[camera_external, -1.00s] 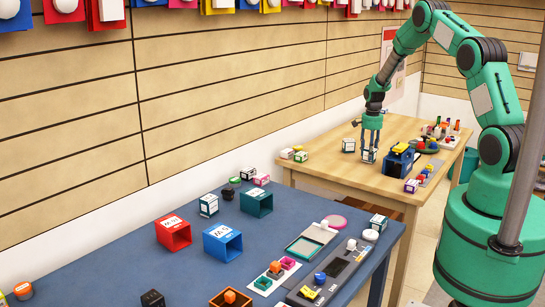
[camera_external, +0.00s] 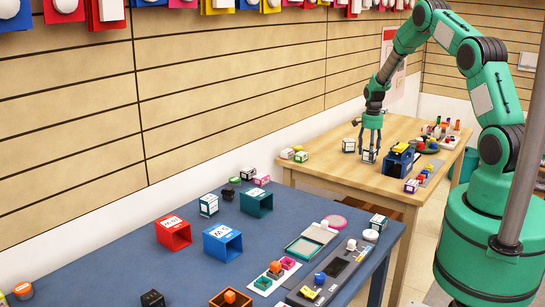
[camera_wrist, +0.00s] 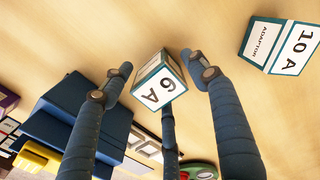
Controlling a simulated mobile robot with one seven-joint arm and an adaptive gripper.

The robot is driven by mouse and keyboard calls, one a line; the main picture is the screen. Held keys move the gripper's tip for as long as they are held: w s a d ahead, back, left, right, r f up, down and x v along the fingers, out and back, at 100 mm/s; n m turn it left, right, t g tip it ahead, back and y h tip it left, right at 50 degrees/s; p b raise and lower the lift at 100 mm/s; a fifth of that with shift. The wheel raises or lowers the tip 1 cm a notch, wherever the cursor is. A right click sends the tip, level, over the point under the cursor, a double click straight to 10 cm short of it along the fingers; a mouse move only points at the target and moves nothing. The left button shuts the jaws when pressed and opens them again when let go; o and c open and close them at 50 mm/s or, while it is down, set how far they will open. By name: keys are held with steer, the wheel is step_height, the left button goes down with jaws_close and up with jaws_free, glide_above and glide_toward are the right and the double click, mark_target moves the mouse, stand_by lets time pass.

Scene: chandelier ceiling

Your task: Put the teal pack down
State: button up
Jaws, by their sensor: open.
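The teal pack (camera_wrist: 158,80) is a small white box with teal edges, marked "6 A". In the external view the pack (camera_external: 368,156) appears to rest on the wooden table, beneath my gripper. My gripper (camera_external: 371,143) is open and points down. In the wrist view its fingers (camera_wrist: 160,75) stand around the pack, with visible gaps at the left and right. The far finger is partly hidden behind the pack, so contact there is hard to tell.
A similar teal-edged pack marked "10 A" (camera_wrist: 283,45) stands close by, also seen in the external view (camera_external: 348,145). A blue holder with a yellow top (camera_external: 398,158) is just right of my gripper. Bare wood (camera_external: 330,180) lies toward the front.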

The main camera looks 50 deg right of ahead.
step_height(320, 180, up, 12)
steer(key=p, duration=0.1)
stand_by(0.5)
steer(key=shift+f, duration=0.1)
stand_by(0.4)
steer(key=s+a+r+n+t+h, duration=0.1)
steer(key=s+a+r+n, duration=0.25)
steer(key=a+r, duration=1.05)
steer(key=s+a+r+n+t, duration=0.15)
steer(key=a+r+n, duration=0.35)
steer(key=a+r, duration=0.85)
steer(key=s+a+r+n+t, duration=0.1)
steer(key=s+a+r+n, duration=0.1)
steer(key=s+a+r, duration=0.3)
steer(key=s+a+r+n+t, duration=0.1)
steer(key=s+a+r+n, duration=0.1)
steer(key=s+a, duration=0.45)
steer(key=s+a+n, duration=0.2)
steer(key=s+a, duration=0.2)
steer(key=s, duration=0.3)
steer(key=s+a+n+t+y, duration=0.1)
steer(key=s+a+n, duration=0.2)
steer(key=s+a, duration=0.2)
steer(key=s, duration=0.3)
steer(key=shift+s+a+r, duration=0.15)
steer(key=shift+s+a, duration=0.05)
steer(key=shift+a, duration=0.05)
